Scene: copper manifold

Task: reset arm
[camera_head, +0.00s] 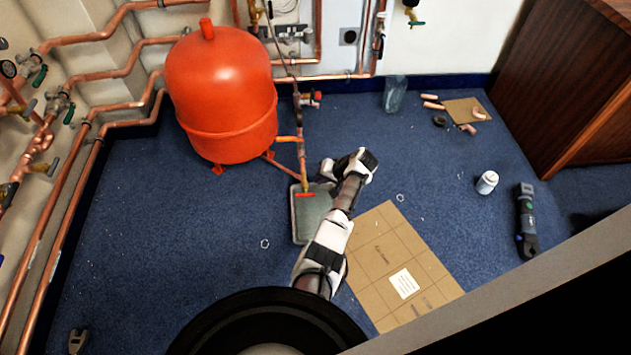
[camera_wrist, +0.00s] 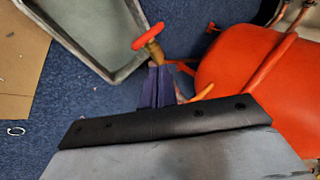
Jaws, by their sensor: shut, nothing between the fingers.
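My gripper (camera_wrist: 157,82) shows in the wrist view as two dark fingers close together, shut and empty. Its fingertips are close to a red valve handle (camera_wrist: 152,36) on a brass stem; I cannot tell whether they touch. In the head view the red handle (camera_head: 305,195) is at the lower end of a vertical copper pipe (camera_head: 302,150), over a grey tray. My arm (camera_head: 327,240) reaches up from the bottom middle and bends near the tray; the fingertips are hard to make out there.
A red tank (camera_head: 222,95) stands left of the pipe; it fills the right of the wrist view (camera_wrist: 250,75). The grey tray (camera_head: 310,228) lies on blue carpet beside a cardboard sheet (camera_head: 375,260). A spray can (camera_head: 487,182) and a dark tool (camera_head: 526,220) are at right. The left carpet is mostly clear.

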